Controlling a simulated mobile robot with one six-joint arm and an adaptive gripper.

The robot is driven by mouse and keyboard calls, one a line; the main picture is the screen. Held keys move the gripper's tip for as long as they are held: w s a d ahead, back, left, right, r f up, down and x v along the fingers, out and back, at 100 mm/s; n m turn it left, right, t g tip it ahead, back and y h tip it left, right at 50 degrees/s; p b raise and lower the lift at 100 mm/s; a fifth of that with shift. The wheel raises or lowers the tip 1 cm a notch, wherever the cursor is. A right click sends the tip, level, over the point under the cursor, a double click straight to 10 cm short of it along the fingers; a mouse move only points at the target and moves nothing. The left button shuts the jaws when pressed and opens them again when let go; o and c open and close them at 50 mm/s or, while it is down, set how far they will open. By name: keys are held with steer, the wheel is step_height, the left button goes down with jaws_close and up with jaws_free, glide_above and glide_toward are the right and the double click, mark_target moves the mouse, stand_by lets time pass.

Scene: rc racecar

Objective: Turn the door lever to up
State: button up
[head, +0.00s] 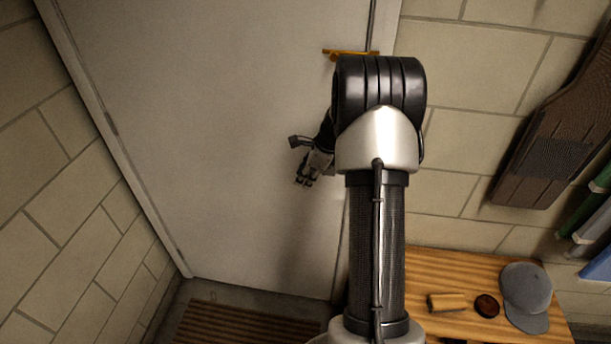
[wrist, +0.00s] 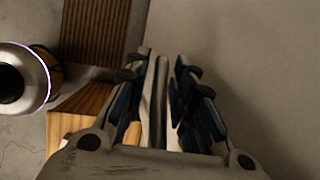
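The door (head: 230,120) is a plain pale panel in the head view. Its lever (head: 343,53) is a small orange-yellow bar near the right edge of the door. It lies about level, and its right part is close behind my arm. My gripper (head: 303,182) is in front of the door, below and left of the lever and apart from it. In the wrist view, my gripper's fingers (wrist: 164,62) stand a small way apart, with a pale strip showing through the gap and no held object seen. The lever does not show in the wrist view.
A wooden bench (head: 460,270) at lower right bears a grey cap (head: 526,290), a dark round item (head: 487,306) and a yellowish block (head: 447,302). A slatted mat (head: 225,325) lies before the door. Block walls flank the door. The space left of my gripper is clear.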

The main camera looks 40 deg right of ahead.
jaws_close()
stand_by(0.3)
